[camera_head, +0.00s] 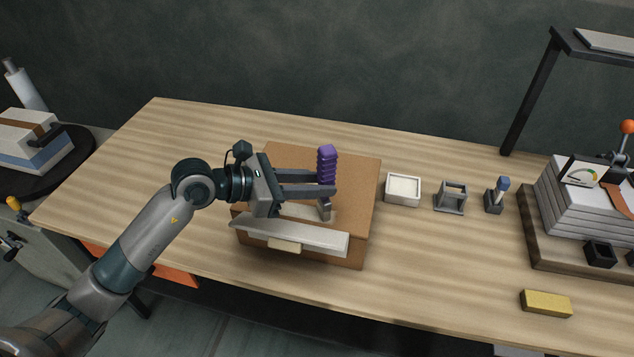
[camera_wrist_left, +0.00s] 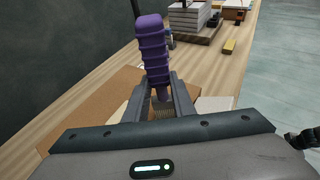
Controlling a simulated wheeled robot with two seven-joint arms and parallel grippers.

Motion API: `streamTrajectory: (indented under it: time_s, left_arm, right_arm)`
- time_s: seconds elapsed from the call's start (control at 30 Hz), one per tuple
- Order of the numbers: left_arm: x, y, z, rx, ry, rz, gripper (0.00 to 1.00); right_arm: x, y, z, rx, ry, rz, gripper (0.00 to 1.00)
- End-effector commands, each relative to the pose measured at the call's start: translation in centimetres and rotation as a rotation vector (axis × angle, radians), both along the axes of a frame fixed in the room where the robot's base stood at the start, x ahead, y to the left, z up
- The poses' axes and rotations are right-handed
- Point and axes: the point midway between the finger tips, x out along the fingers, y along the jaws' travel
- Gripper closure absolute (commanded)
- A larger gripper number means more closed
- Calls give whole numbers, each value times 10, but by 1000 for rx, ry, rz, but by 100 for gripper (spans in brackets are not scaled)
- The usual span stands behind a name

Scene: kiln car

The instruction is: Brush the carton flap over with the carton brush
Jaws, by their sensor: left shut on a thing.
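A brown cardboard carton (camera_head: 360,185) stands on the wooden workbench. A pale, whitish flap (camera_head: 300,236) lies slanted along its near side, with a small cream tab at its lower edge. My left gripper (camera_head: 328,189) is shut on the carton brush (camera_head: 327,160), which has a ridged purple handle. The brush is upright, handle up, with its grey head just below the fingers over the carton top. Whether the head touches the carton or flap I cannot tell. The brush also shows in the left wrist view (camera_wrist_left: 153,50), between the fingers (camera_wrist_left: 160,95). My right gripper is not in view.
Right of the carton are a white tray (camera_head: 403,203), a small grey stand (camera_head: 450,208) and a blue-topped item in a holder (camera_head: 503,184). A yellow block (camera_head: 545,303) lies near the front edge. Stacked grey slabs (camera_head: 575,205) stand at far right. The bench's left end is clear.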

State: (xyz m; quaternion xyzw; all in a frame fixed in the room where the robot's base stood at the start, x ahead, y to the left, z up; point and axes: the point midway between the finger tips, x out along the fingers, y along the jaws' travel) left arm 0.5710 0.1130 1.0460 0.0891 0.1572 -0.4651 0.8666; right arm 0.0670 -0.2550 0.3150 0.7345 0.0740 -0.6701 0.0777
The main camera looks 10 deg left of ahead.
Motion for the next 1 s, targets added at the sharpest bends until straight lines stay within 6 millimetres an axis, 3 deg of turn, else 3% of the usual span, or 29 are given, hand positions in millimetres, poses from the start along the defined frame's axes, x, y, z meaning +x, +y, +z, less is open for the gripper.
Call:
streamTrajectory:
  time_s: [0.53,1.0]
  left_arm:
    - [-4,-29,1,-22,-7,-1,100]
    - [-5,-31,0,-23,-7,0,100]
  right_arm:
    - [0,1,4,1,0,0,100]
    - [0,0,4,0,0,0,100]
